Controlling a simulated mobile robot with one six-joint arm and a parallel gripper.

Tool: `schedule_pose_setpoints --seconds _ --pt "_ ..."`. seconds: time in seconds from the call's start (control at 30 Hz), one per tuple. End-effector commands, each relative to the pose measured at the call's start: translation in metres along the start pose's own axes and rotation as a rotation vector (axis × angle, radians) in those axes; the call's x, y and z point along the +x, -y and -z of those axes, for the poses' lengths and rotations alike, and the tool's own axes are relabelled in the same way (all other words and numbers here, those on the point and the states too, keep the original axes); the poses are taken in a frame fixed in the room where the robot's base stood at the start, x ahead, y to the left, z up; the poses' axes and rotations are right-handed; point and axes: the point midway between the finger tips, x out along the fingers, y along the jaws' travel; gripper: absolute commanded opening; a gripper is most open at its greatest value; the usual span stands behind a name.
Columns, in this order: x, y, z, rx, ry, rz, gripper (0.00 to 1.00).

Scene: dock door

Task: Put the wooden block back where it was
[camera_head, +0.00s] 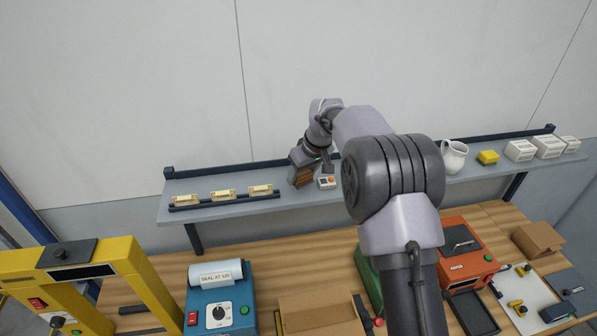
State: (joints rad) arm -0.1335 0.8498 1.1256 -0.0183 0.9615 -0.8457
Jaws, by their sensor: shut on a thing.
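My gripper (302,161) is over the wall shelf (235,203), left of its middle, pointing down and tilted. It is shut on the wooden block (304,178), a small brown block. The block is at or just above the shelf surface; I cannot tell whether it touches. The fingers and part of the block are hard to make out at this size. A small white device with an orange button (326,182) stands just right of the block.
Left on the shelf is a rack (225,201) with several cream pieces. Right are a white jug (454,156), a yellow block (488,157) and white boxes (549,147). Below, the bench holds a blue machine (220,298), an orange machine (466,252) and an open cardboard box (318,315).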

Motion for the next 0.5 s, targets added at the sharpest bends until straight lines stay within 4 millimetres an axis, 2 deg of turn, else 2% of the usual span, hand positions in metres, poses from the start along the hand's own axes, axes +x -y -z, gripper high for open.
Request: schedule_pose_setpoints --seconds 0.03,0.1,0.3,0.5 --pt "0.001 0.001 0.009 -0.002 -0.001 -0.001 0.23" --pt "0.007 0.001 0.015 -0.001 0.001 0.000 0.23" --pt "0.038 0.001 0.004 0.001 0.001 0.000 0.23" --pt "0.042 0.001 0.003 0.000 -0.001 -0.001 0.23"
